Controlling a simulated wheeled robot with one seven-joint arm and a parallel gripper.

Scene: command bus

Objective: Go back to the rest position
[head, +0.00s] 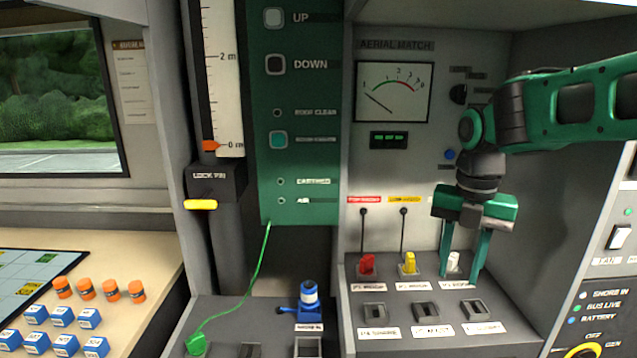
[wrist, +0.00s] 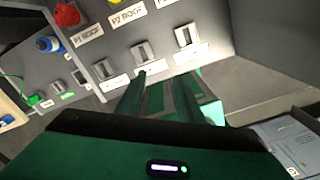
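My gripper (head: 460,275) points down at the right of the sloped panel, with its two green fingers apart. In the head view a white plug (head: 454,262) shows between the fingers. I cannot tell whether it is between them or behind them, but nothing looks gripped. In the wrist view the gripper (wrist: 166,75) reaches towards the panel with its fingers apart and no object visible between them.
A red plug (head: 367,264) and a yellow plug (head: 410,263) stand left of the gripper. A blue-and-white connector (head: 308,296) and a green plug (head: 196,343) on a cable are further left. A switch panel (head: 609,265) stands at the right.

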